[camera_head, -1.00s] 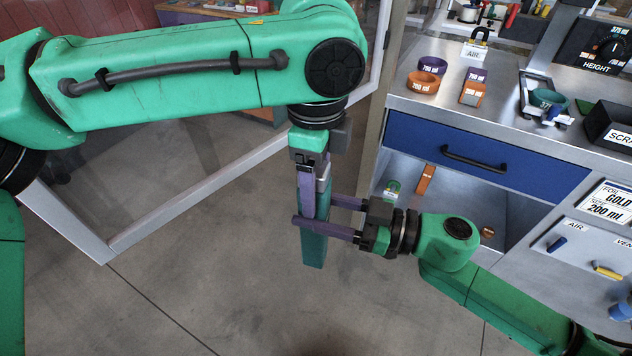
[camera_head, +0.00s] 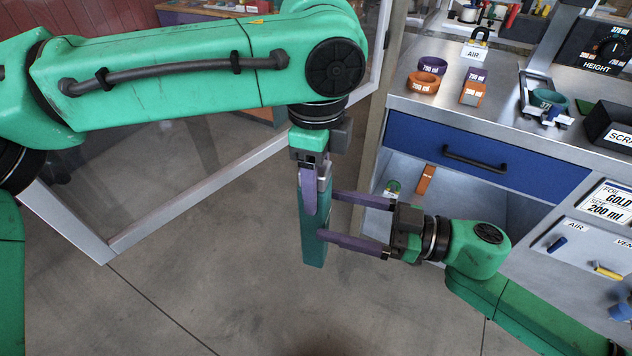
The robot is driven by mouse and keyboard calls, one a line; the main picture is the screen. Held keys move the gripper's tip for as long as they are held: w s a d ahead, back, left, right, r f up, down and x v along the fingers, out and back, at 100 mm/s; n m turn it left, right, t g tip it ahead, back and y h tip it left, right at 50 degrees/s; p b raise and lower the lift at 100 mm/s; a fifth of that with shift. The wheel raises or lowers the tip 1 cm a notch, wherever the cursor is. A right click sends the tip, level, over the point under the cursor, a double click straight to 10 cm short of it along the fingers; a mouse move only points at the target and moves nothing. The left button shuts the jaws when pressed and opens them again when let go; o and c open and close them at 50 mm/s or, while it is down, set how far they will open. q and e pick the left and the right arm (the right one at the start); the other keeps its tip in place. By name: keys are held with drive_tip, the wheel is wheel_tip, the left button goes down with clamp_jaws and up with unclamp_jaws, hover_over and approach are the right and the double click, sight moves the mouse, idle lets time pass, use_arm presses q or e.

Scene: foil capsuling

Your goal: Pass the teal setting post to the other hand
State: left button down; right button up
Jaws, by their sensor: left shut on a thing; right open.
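The teal setting post (camera_head: 314,235) hangs upright in the air, left of the workbench. My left gripper (camera_head: 311,203) points down from above and is shut on the post's upper part; one purple finger shows on its near face. My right gripper (camera_head: 328,214) comes in from the right and is open. Its two purple fingers are spread, with their tips at the post's right edge; I cannot tell whether they touch it.
The workbench on the right has a blue drawer (camera_head: 480,158) with a dark handle above an open shelf. Orange and purple rings (camera_head: 422,82), a teal ring in a holder (camera_head: 548,99) and a dark scrap bin (camera_head: 612,127) stand on top. Open floor lies below the post.

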drive_tip(key=v, duration=0.8)
drive_tip(key=w+d+f+m+t+h, duration=0.7)
drive_tip(key=d+f, duration=0.4)
drive_tip(key=d, duration=0.3)
drive_tip(key=s+d+f+m+h, duration=0.15)
drive_tip(key=d+f+h, duration=0.35)
drive_tip(key=f, duration=0.5)
drive_tip(key=d+f+m+h, duration=0.3)
drive_tip(key=d+f, duration=0.4)
drive_tip(key=f, duration=0.3)
drive_tip(key=s+a+f+m+g+h, duration=0.1)
drive_tip(key=s+f+g, duration=0.2)
drive_tip(key=s+f, duration=0.45)
drive_tip(key=s+a+f+g+h, duration=0.1)
drive_tip(key=s+f+g+h, duration=0.2)
drive_tip(key=f, duration=0.8)
drive_tip(key=s+a+f+g+y, duration=0.1)
drive_tip(key=s+a+f+g, duration=0.2)
drive_tip(key=s+a+f, duration=0.2)
drive_tip(key=s+a+f+n+g+y, duration=0.1)
drive_tip(key=s+a+f+g, duration=0.2)
drive_tip(key=s, duration=0.9)
drive_tip(key=a+f, duration=0.3)
drive_tip(key=a, duration=0.1)
drive_tip(key=shift+s+f+g, duration=0.2)
drive_tip(key=shift+s+g, duration=0.15)
drive_tip(key=shift+g, duration=0.05)
